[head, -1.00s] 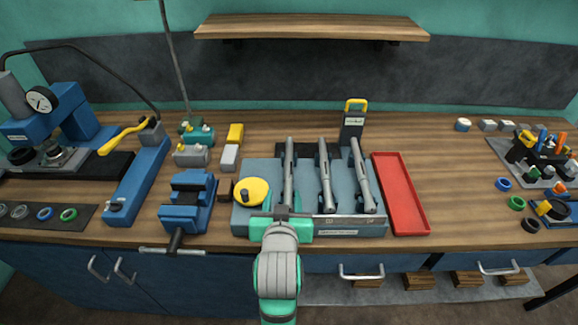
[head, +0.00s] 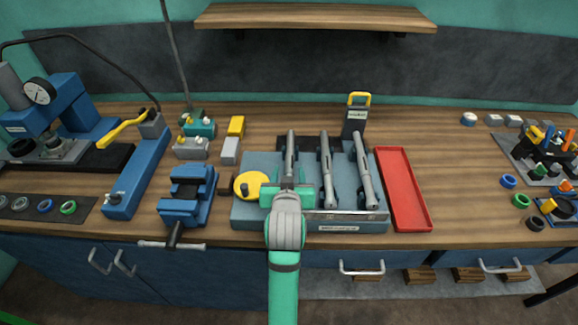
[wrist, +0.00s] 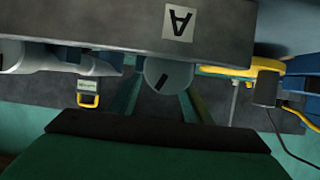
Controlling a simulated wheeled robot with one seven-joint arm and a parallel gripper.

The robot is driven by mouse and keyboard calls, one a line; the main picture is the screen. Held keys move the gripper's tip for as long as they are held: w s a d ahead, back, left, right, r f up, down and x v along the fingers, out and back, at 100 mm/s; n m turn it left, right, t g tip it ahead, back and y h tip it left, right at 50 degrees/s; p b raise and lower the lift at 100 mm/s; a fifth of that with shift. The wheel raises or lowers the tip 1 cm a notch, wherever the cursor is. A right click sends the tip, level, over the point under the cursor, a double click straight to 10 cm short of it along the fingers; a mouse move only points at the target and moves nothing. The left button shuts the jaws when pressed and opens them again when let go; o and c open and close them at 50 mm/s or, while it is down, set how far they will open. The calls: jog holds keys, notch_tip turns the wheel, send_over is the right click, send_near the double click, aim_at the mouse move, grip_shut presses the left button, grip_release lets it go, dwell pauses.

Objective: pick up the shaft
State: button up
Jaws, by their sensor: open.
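Three grey metal shafts lie side by side on the blue-grey rack (head: 240,218): the left shaft (head: 290,155), the middle shaft (head: 327,170) and the right shaft (head: 364,170). My gripper (head: 288,188) is open over the front part of the left shaft and hides that part. In the wrist view, which is upside down, the round end (wrist: 168,76) of a shaft with a dark slot shows near the middle, beside a rack face with a label A (wrist: 179,22). I cannot tell whether the fingers touch the shaft.
A yellow disc (head: 248,184) is left of my gripper. A blue vise (head: 187,195) stands further left, and an empty red tray (head: 404,190) lies right of the rack. A dark block with a yellow handle (head: 355,115) stands behind.

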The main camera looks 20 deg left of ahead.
aim_at(290, 165)
jog(key=shift+x, duration=1.2)
jog(key=shift+d, duration=0.1)
grip_shut()
jog(key=shift+w, duration=0.1)
jog(key=shift+r, duration=0.2)
